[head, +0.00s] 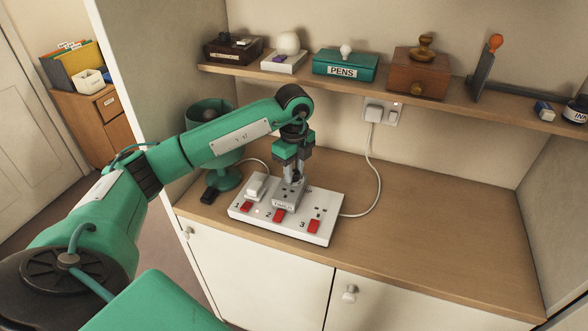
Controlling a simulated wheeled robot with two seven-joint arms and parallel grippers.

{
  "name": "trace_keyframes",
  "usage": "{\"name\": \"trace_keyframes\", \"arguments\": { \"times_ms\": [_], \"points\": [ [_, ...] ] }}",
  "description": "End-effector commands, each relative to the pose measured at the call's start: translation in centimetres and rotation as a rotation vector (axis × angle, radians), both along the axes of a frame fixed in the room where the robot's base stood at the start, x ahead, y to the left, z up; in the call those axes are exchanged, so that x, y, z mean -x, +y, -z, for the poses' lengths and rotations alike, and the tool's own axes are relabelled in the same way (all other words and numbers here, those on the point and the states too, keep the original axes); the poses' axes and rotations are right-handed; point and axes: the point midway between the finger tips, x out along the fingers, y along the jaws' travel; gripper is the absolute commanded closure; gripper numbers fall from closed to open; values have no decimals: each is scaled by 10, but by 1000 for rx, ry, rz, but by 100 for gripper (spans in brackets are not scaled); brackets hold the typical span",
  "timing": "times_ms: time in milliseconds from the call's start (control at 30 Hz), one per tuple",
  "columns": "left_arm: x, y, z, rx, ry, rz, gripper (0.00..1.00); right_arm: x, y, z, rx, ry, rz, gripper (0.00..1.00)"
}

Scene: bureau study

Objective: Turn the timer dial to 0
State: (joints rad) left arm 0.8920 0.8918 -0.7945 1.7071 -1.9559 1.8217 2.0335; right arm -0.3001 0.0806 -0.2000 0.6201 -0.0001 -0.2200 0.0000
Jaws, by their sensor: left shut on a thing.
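A small grey timer (287,199) with a label on its front stands in the middle of the white socket strip (325,231), behind the red switch marked 2. My left gripper (291,176) points down at the timer's top and is shut there. The dial is mostly hidden by the fingers, and its setting cannot be read. My right gripper is out of view.
The strip has red switches numbered 1 to 3 and a white plug (256,186) at its left. A green lamp (222,181) stands behind my arm. A shelf (330,84) with boxes and stamps hangs above. The worktop (430,225) is clear at right.

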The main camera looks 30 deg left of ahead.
Motion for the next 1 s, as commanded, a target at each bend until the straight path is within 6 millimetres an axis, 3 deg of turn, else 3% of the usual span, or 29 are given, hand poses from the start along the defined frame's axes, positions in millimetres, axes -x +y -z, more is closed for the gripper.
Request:
{"name": "trace_keyframes", "arguments": {
  "times_ms": [233, 267, 367, 767, 1000],
  "points": [
    [0, 0, 0, 0, 0, 1, 96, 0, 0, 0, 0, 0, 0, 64],
    [0, 0, 0, 0, 0, 1, 69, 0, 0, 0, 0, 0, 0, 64],
    [0, 0, 0, 0, 0, 1, 50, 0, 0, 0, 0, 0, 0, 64],
    [-1, 0, -8, -1, -2, 1, 50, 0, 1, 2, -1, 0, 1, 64],
    [-1, 0, -55, 0, -6, 2, 50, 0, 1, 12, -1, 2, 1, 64]
  ]
}}
